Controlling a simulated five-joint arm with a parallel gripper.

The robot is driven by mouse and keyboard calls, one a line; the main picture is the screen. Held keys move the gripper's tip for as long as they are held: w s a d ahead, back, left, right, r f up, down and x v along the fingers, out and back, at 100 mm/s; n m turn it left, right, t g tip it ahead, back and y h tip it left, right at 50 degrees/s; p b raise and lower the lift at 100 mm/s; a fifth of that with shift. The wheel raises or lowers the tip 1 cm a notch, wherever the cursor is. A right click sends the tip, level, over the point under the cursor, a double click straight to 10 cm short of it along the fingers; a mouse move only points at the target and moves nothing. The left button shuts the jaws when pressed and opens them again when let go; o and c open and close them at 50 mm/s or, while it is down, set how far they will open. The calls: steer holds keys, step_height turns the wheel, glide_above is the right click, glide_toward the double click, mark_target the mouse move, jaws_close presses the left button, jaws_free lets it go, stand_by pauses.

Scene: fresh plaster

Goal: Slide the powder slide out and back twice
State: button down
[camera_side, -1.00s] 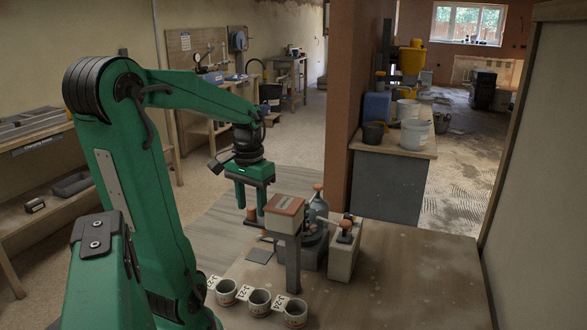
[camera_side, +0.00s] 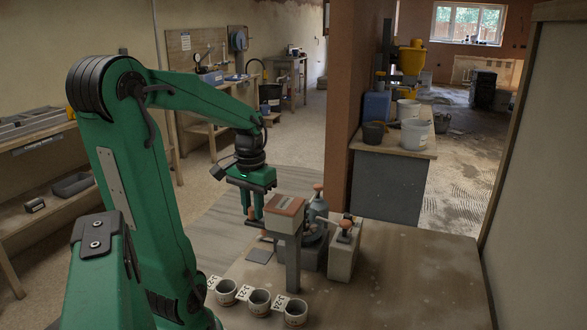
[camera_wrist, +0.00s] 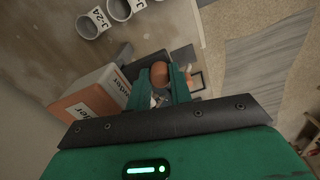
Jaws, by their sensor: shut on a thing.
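The powder unit is a white box with an orange top (camera_side: 287,207) on a dark post at the bench's near side. Its label is partly legible in the wrist view (camera_wrist: 83,110). The powder slide's orange-brown knob (camera_wrist: 160,73) sits beside the box. My gripper (camera_side: 252,211) is shut on this knob, left of the box in the side view. In the wrist view both green fingers (camera_wrist: 168,82) flank the knob. Most of the slide below the knob is hidden, so I cannot tell how far out it stands.
Several white labelled cups (camera_side: 259,302) stand in a row at the bench's front left. A grey block with an orange-knobbed lever (camera_side: 344,238) and a grey bottle (camera_side: 317,208) stand right of the box. A dark flat plate (camera_side: 259,256) lies on the bench. The bench's right side is clear.

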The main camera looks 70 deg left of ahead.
steer(key=shift+w+d, duration=0.1)
steer(key=shift+w, duration=0.1)
steer(key=c, duration=1.3)
jaws_free()
steer(key=shift+o, duration=0.2)
steer(key=shift+r, duration=0.15)
steer(key=shift+r, duration=3.8)
steer(key=w+d+f+m+t, duration=0.1)
steer(key=d+m+t, duration=0.1)
steer(key=d, duration=0.7)
steer(key=w+d+f+m+t, duration=0.1)
steer(key=d+f+m+t, duration=0.1)
steer(key=d, duration=0.8)
steer(key=m+t, duration=0.1)
steer(key=m, duration=0.1)
steer(key=shift+d+m+t, duration=0.2)
steer(key=shift+m+t, duration=0.1)
steer(key=shift+m, duration=0.1)
